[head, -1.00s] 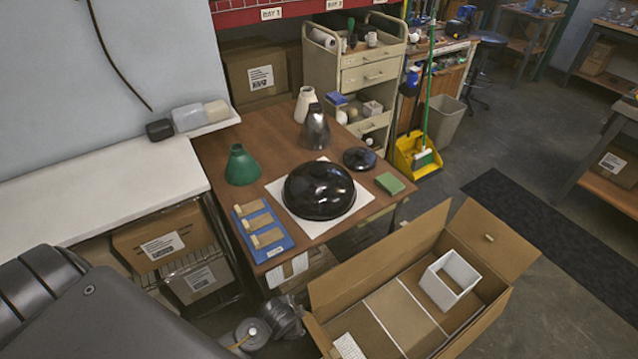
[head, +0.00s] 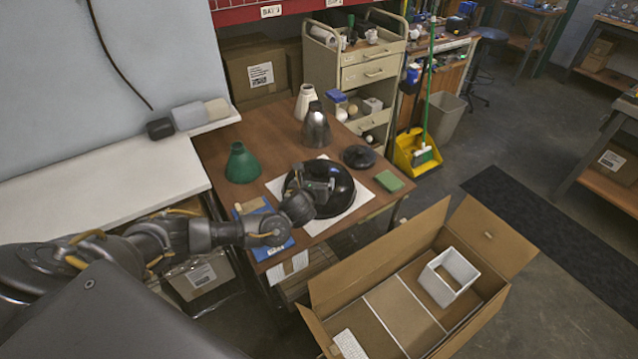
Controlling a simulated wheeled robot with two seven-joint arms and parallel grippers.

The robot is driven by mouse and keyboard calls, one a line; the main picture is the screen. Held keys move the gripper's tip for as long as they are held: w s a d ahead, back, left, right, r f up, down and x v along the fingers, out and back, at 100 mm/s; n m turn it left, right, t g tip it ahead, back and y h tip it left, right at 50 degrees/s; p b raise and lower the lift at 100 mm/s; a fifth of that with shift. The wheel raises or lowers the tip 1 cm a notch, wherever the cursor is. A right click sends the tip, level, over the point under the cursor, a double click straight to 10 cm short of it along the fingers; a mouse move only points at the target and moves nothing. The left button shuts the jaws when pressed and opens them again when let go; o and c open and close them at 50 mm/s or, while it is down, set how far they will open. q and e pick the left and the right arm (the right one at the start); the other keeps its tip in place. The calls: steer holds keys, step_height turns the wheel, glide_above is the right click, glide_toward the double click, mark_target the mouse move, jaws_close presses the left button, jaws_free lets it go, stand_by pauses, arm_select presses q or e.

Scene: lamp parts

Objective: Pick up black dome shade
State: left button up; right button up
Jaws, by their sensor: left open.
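The black dome shade (head: 336,204) sits dome up on a white sheet (head: 325,222) on the brown table. The gripper and wrist hide the dome's left side. My right gripper is not in view.
An open cardboard box (head: 405,318) stands in front.

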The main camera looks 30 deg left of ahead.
mark_target(319, 167)
arm_select(q)
steer(key=shift+w+a+r+m, duration=0.3)
steer(key=shift+a+r+m, duration=0.1)
steer(key=shift+r, duration=0.05)
steer(key=x, duration=0.5)
steer(key=shift+w+f, duration=0.15)
steer(key=shift+w, duration=0.15)
steer(key=shift+w+a+f+p, duration=0.1)
steer(key=shift+w+a+p, duration=0.2)
steer(key=shift+w, duration=0.1)
steer(key=shift+x, duration=2.15)
steer(key=shift+f, duration=0.1)
steer(key=shift+s, duration=0.1)
jaws_close()
